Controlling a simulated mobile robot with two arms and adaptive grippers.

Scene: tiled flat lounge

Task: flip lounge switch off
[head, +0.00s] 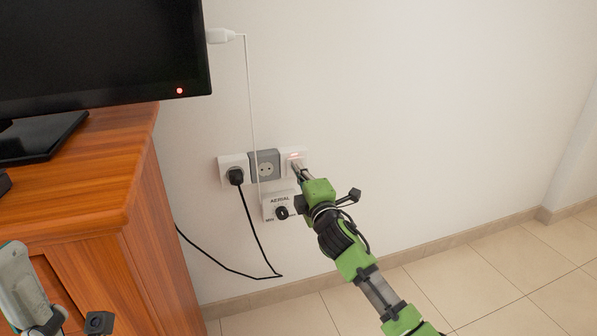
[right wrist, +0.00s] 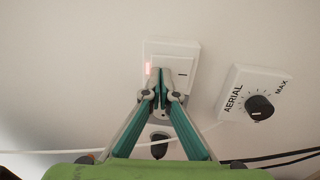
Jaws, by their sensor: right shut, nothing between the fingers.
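The white wall switch (head: 292,153) is at the right end of a row of wall fittings, with a red light glowing on it. In the right wrist view the switch (right wrist: 185,52) has its red light at the left of the rocker. My right gripper (head: 297,167) is shut and empty. Its fingertips are at the rocker and hide part of it; whether they press on it I cannot tell. In the right wrist view the closed fingertips (right wrist: 159,72) cover the rocker's left part. Part of my left gripper (head: 27,288) shows at the lower left; its fingertips are not clear.
A grey socket (head: 265,165) and a white socket with a black plug (head: 235,175) are left of the switch. The aerial dial box (head: 270,208) is just below. Cables hang there. A wooden cabinet (head: 165,240) with a television (head: 100,50) stands left. Wall and floor are clear at right.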

